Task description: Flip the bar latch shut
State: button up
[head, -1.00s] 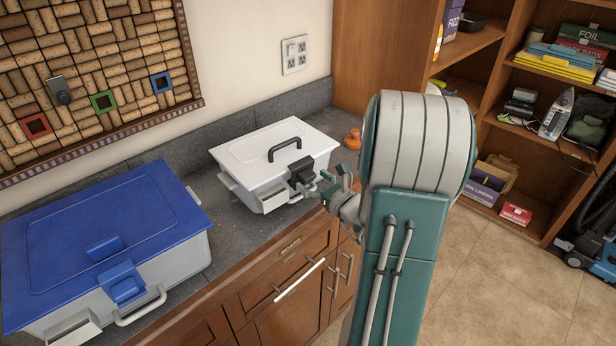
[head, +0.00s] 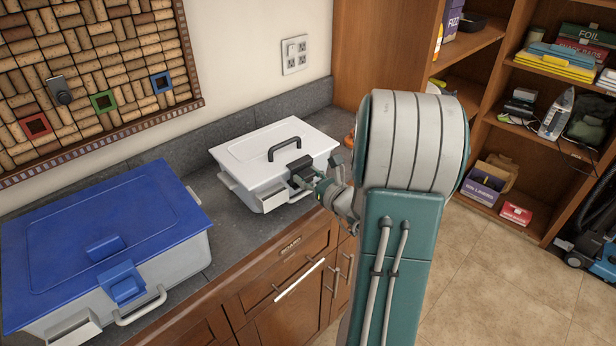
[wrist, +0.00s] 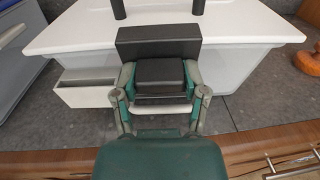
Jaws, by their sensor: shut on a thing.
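The white-lidded box (head: 262,150) stands on the grey counter, with a black handle (head: 284,148) on its lid. Its dark bar latch (head: 299,168) is at the front edge of the lid. In the wrist view the latch (wrist: 158,40) has a wide upper block at the lid edge and a smaller block below. My gripper (head: 316,184) is at the front of the box. In the wrist view my gripper (wrist: 160,78) has one finger on each side of the lower block, shut on it. The finger contacts are partly hidden.
A larger blue-lidded box (head: 90,235) stands at the left on the counter. An orange object (head: 349,139) sits behind my arm. A small white open tray (wrist: 88,90) juts from the white box's front. Wooden cabinets with bar handles (head: 300,279) are below.

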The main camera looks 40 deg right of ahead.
jog(key=shift+w+r+g, duration=0.1)
jog(key=shift+w+g, duration=0.25)
jog(key=shift+g, duration=0.65)
jog(key=o, duration=1.2)
jog(key=shift+c, duration=0.2)
jog(key=v, duration=1.2)
